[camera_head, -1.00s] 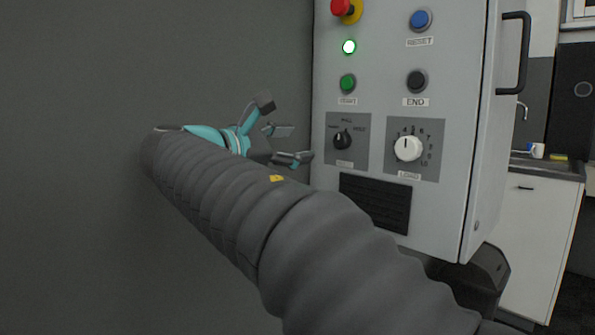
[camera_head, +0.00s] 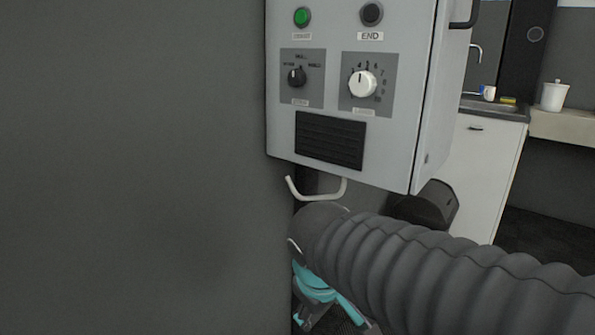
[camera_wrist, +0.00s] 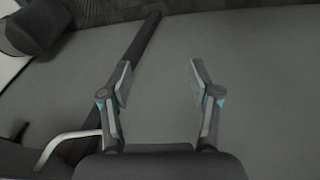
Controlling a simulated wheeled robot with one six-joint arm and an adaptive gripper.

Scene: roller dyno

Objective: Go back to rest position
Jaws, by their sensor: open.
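My gripper (camera_wrist: 158,80) is open and empty in the wrist view, its two fingers spread apart over a plain grey surface. In the head view my arm in its ribbed dark sleeve comes in from the lower right. It ends below the control cabinet (camera_head: 400,150), with the teal wrist part pointing down. The fingertips are mostly cut off at the bottom edge there. The cabinet shows a green button (camera_head: 302,17), a black END button (camera_head: 371,14), a black selector knob (camera_head: 297,77) and a white load knob (camera_head: 362,84). My gripper is apart from all of them.
A pale bent bar (camera_head: 318,194) sticks out below the cabinet, close to my arm; it also shows in the wrist view (camera_wrist: 62,143). A dark wall (camera_head: 130,170) fills the left. A white cupboard (camera_head: 480,170), a sink counter and a white lidded pot (camera_head: 554,97) stand at right.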

